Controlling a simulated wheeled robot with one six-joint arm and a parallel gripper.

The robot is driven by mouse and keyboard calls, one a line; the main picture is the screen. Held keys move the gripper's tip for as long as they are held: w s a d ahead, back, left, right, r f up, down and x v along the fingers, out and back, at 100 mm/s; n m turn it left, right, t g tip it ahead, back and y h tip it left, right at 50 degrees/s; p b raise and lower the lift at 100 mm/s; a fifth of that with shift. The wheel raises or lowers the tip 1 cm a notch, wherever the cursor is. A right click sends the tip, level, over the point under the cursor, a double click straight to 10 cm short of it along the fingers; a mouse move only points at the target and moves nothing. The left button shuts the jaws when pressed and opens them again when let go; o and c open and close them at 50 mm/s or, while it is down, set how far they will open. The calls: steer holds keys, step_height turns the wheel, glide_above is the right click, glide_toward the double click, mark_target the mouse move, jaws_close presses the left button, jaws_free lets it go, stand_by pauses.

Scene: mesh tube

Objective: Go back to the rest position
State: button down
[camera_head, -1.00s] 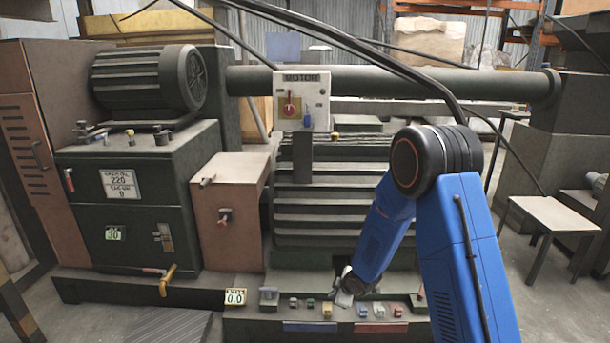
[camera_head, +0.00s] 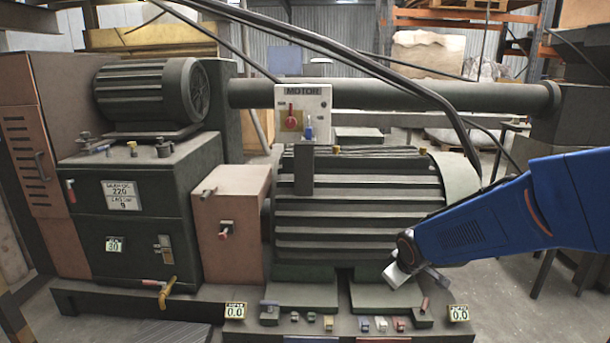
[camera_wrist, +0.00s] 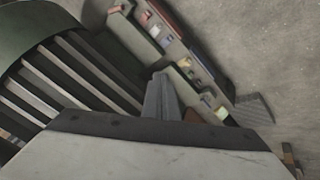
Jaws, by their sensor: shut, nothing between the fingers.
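My gripper (camera_head: 398,272) is at the end of my blue arm (camera_head: 500,225), at the right of the head view, in front of the right end of the ribbed machine housing (camera_head: 355,205). Its fingers are small and partly hidden there. In the wrist view my gripper (camera_wrist: 161,92) shows as grey fingers together, with nothing between them. It appears apart from the machine and the small parts along the base.
The base ledge carries several small coloured blocks (camera_head: 381,323), which also show in the wrist view (camera_wrist: 155,32). A motor switch panel (camera_head: 303,108) stands above the housing. A yellow valve handle (camera_head: 166,292) sticks out at the lower left. Cables hang across the upper middle.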

steer(key=s+d+r+m, duration=0.1)
steer(key=s+r+m, duration=0.1)
steer(key=s, duration=0.8)
steer(key=s+d+r+m+g, duration=0.1)
steer(key=s+r, duration=0.3)
steer(key=s, duration=0.6)
steer(key=s+d+r+m, duration=0.1)
steer(key=s+r+m, duration=0.2)
steer(key=s, duration=0.7)
steer(key=shift+d+r+m, duration=0.15)
steer(key=shift+d+m, duration=0.1)
steer(key=shift+m, duration=0.25)
stand_by(0.4)
